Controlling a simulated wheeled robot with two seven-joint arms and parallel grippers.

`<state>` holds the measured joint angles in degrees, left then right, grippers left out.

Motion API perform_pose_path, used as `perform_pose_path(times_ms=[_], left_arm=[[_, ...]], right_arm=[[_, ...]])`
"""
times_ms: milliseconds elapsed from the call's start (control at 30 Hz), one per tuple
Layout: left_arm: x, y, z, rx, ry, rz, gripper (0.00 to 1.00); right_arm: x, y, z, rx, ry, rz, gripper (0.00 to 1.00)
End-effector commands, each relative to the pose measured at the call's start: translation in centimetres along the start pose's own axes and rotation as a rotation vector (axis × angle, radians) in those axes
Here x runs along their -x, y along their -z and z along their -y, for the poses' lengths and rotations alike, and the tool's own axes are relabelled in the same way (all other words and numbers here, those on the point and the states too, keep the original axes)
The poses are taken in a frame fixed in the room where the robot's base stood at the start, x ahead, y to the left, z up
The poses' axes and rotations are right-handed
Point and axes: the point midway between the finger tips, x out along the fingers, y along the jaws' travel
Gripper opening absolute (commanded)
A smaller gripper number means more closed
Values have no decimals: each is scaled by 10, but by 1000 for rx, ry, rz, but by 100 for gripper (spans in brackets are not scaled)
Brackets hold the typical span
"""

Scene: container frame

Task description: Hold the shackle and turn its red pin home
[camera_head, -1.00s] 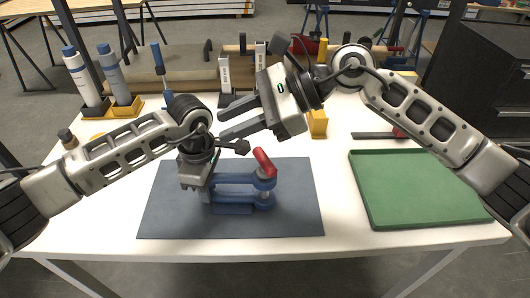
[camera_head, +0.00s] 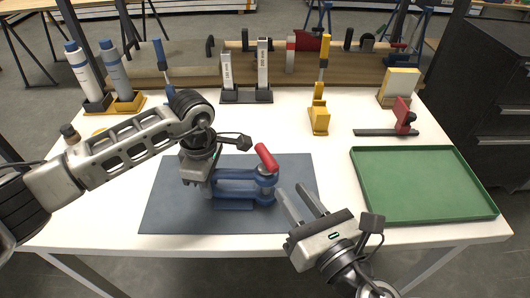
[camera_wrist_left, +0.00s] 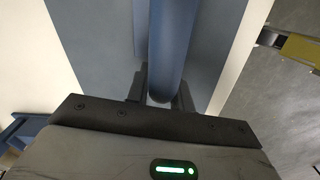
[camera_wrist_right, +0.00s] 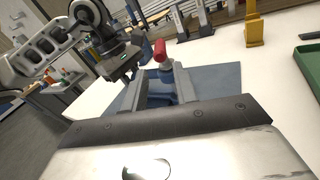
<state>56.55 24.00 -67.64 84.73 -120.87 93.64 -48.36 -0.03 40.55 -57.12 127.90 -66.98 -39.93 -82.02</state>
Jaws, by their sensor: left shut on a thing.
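The blue shackle (camera_head: 235,187) lies on the dark mat (camera_head: 165,215), its open end to the right. Its red pin (camera_head: 266,158) stands tilted at the right end, its grip above the upper arm. My left gripper (camera_head: 205,185) is shut on the shackle's left end; in the left wrist view the blue bar (camera_wrist_left: 168,50) runs between its fingers. My right gripper (camera_head: 298,205) is open and empty, just right of the shackle and pointing at it. In the right wrist view the red pin (camera_wrist_right: 160,52) shows beyond and between the open fingers (camera_wrist_right: 163,88).
A green tray (camera_head: 420,190) lies at the right of the white table. A red-handled tool (camera_head: 401,118), a yellow holder (camera_head: 319,118) and grey upright tools (camera_head: 245,90) stand behind. Bottles (camera_head: 115,72) stand at the back left. Table between mat and tray is clear.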

Motion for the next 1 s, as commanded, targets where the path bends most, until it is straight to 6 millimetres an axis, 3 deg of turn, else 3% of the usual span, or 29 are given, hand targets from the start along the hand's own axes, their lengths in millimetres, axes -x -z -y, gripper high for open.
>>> perform_pose_path(times_ms=[167, 600, 800, 1000], left_arm=[[1, 0, 0, -3, 0, 1, 0], [0, 0, 0, -3, 0, 1, 0], [0, 0, 0, -2, 0, 1, 0], [0, 0, 0, -2, 0, 1, 0]], right_arm=[[-20, -1, 0, -1, 5, 4, 29], [-102, 0, 0, -1, 3, 2, 29], [-116, 0, 0, -2, 3, -1, 29], [-117, 0, 0, -2, 3, -1, 29]])
